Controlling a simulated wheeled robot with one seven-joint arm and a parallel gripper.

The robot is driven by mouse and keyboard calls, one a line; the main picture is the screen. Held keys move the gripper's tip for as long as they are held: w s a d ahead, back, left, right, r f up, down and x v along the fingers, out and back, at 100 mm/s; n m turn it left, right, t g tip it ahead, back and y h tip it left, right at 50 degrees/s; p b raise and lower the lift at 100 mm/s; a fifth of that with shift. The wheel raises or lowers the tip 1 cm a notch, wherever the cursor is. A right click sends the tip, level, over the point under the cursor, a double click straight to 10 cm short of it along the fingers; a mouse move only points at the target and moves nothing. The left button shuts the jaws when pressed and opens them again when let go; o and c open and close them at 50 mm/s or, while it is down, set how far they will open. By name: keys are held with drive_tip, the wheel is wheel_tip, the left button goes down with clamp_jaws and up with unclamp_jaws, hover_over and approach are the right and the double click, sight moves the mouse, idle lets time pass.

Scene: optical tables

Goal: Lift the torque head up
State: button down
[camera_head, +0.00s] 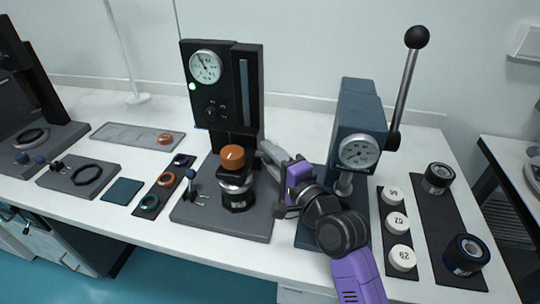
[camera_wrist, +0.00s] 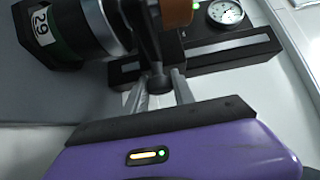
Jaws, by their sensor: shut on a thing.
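The torque head, with an orange top (camera_head: 232,157), sits low on the black upright station (camera_head: 222,100) with a round dial. It is right over a dark ribbed cylinder (camera_head: 238,196) with a white label. In the wrist view the orange part (camera_wrist: 178,12) shows at the top and the labelled cylinder (camera_wrist: 85,28) at upper left. My gripper (camera_wrist: 160,92) comes from the right and is shut on the dark round-ended handle (camera_wrist: 157,78) beside the orange part. My wrist hides part of the station's base in the head view.
A blue-grey press (camera_head: 360,110) with a raised lever stands just right of my gripper. White numbered discs (camera_head: 397,222) and dark cylinders (camera_head: 466,254) lie further right. A dark strip with rings (camera_head: 160,185) and small flat plates lie left. The station's own dial (camera_wrist: 226,12) is behind.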

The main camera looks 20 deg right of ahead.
sight(260, 132)
idle(0.7)
wheel_tip(260, 132, up, 4)
drive_tip(key=p, duration=0.4)
drive_tip(key=shift+r, duration=0.15)
drive_tip(key=c, duration=1.1)
unclamp_jaws()
drive_tip(key=shift+s+f, duration=0.1)
drive_tip(key=shift+f, duration=0.1)
drive_tip(key=s, duration=0.2)
drive_tip(key=s+d, duration=0.1)
drive_tip(key=s, duration=0.4)
drive_tip(key=shift+s+d+b, duration=0.15)
drive_tip(key=shift+s+b, duration=0.1)
drive_tip(key=shift+b, duration=0.15)
drive_tip(key=shift+o, duration=0.2)
